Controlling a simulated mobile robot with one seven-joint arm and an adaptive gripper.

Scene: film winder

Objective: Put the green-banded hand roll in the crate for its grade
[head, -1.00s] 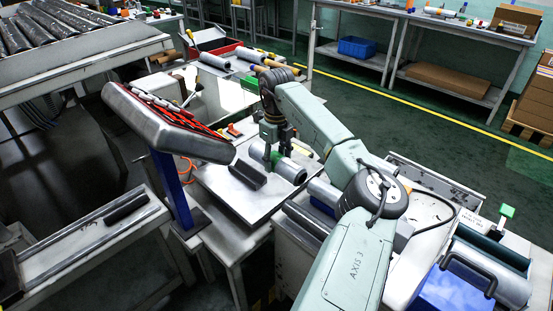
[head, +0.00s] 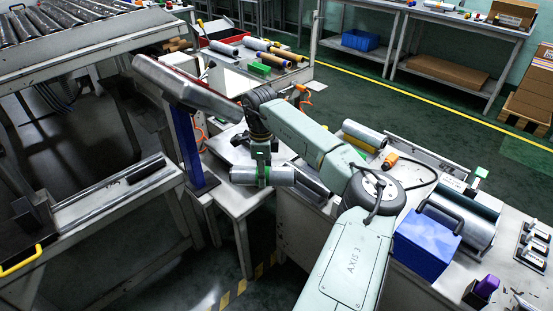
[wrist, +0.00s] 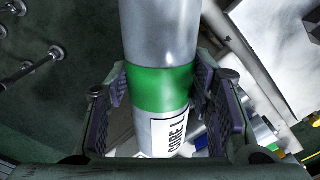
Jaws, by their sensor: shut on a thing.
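The hand roll (head: 244,175) is a silver cylinder with a green band. My gripper (head: 263,170) is shut around it at the band and holds it level, apparently above the near side of the small worktable (head: 232,200). In the wrist view the green band (wrist: 162,88) lies between the two jaws, and a white label with "CORE" printing shows below it. A red crate (head: 222,37) stands on the back bench. I cannot tell which crate belongs to which grade.
A blue box (head: 424,245) stands on the right bench near my arm. A second silver roll (head: 310,179) lies right of the held one. A monitor-like panel on a blue post (head: 182,145) stands close on the left. Several rolls and a green block (head: 259,68) occupy the back bench.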

